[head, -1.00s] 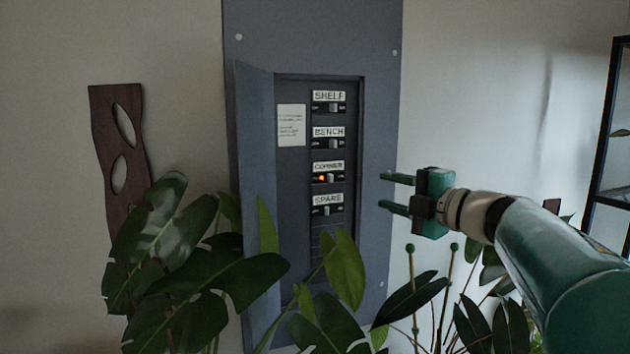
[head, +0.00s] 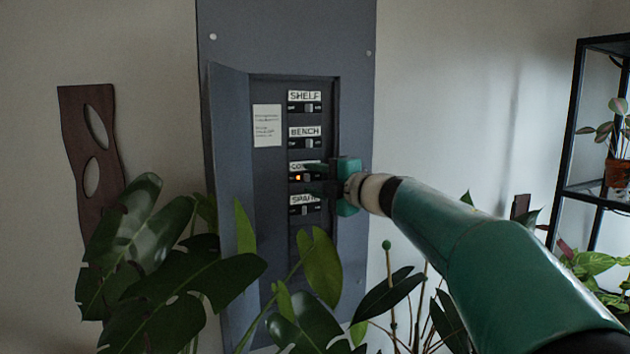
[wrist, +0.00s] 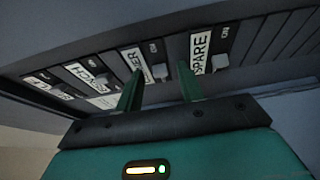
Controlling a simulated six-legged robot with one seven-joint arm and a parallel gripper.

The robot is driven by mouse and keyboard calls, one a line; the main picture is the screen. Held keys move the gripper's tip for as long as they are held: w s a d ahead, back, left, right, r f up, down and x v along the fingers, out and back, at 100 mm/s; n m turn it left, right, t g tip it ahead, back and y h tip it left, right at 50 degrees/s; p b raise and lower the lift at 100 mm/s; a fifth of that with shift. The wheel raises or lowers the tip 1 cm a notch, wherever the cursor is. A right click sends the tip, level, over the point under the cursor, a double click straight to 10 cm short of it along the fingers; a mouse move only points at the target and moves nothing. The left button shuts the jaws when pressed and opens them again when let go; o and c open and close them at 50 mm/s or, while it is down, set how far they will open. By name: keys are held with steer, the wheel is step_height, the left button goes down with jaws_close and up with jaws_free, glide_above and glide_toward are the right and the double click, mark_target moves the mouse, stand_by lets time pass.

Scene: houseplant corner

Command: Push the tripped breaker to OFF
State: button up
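The third breaker from the top, labelled CORNER, has a lit orange lamp (head: 298,178) and a small grey handle (head: 307,178) near the middle of its slot. Its label is partly covered in the head view. My gripper (head: 318,183) is at the panel, just right of this breaker. In the wrist view my gripper (wrist: 160,88) is open, its two green fingers apart. The CORNER handle (wrist: 158,72) shows between the fingertips; I cannot tell whether either touches it. The SPARE handle (wrist: 221,62) lies right of the right finger.
The SHELF (head: 305,96) and BENCH (head: 305,131) breakers are above. The open panel door (head: 229,150) stands at the left. Large monstera leaves (head: 170,270) crowd the lower left, and a black shelf rack (head: 568,130) stands at the right.

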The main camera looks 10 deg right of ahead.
steer(key=shift+w, duration=0.1)
jaws_close()
steer(key=shift+s+a+m+t+h, duration=0.1)
steer(key=shift+a+m+t+h, duration=0.25)
steer(key=shift+m+h, duration=0.25)
steer(key=shift+s+a+m+t+h, duration=0.1)
steer(key=shift+a+m+t+h, duration=0.1)
steer(key=shift+m+t+h, duration=0.35)
steer(key=h, duration=0.1)
steer(key=m+h, duration=0.1)
steer(key=h, duration=0.1)
steer(key=m+t+h, duration=0.1)
steer(key=shift+a+r, duration=0.15)
steer(key=shift+a, duration=0.15)
steer(key=shift+m+h, duration=0.45)
steer(key=shift+h, duration=0.1)
jaws_free()
